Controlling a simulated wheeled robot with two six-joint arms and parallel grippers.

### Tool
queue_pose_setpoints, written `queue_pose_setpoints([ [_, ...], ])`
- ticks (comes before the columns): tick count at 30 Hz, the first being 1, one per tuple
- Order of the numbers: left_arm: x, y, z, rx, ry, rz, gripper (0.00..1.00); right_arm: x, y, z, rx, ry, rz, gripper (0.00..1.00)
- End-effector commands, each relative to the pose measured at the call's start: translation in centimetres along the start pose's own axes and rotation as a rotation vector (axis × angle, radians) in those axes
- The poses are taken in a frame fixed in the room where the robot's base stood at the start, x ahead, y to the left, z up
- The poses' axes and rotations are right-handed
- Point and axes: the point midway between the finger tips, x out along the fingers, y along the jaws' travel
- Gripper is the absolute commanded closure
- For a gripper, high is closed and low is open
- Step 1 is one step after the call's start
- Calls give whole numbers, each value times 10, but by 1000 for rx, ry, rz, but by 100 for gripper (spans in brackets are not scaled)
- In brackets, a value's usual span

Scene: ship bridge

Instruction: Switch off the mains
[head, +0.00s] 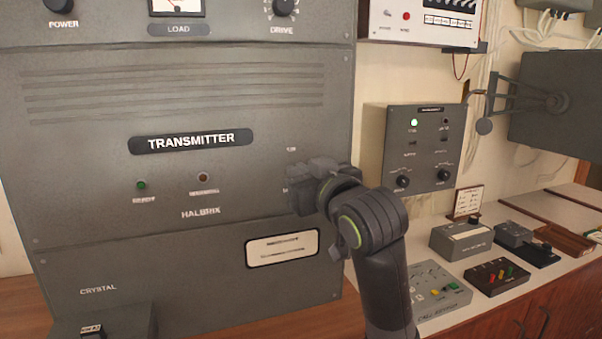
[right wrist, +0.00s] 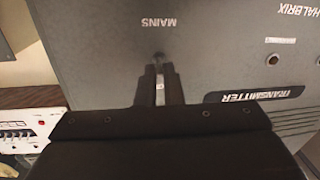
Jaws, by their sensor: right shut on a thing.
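The grey transmitter cabinet (head: 90,170) fills the left of the head view. Its mains switch is hidden there behind my right gripper (head: 300,200), which is at the cabinet's right side, below a small unreadable label (head: 291,149). In the right wrist view, turned upside down, the MAINS label (right wrist: 158,22) shows on the panel. There my right gripper (right wrist: 161,88) is shut on the mains switch's pale lever (right wrist: 160,93), with a finger on each side. The lever's exact position is hard to tell. My left gripper is not in view.
A green lamp (head: 141,185) and a dull brownish lamp (head: 202,177) are on the cabinet front. A wall panel (head: 424,150) with knobs hangs to the right. Several small control boxes, including one with green buttons (head: 440,293), stand on the counter.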

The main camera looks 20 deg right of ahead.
Motion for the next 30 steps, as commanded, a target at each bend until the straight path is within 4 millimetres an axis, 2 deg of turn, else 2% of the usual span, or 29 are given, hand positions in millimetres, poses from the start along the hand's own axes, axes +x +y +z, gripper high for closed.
queue_pose_setpoints([
  [5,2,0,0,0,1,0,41,0,0,2,-1,7,1,100],
  [11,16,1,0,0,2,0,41,0,-1,8,-8,64,7,100],
  [26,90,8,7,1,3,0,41,2,-3,30,-60,454,52,100],
  [30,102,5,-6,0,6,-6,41,4,-3,33,-75,568,64,100],
])
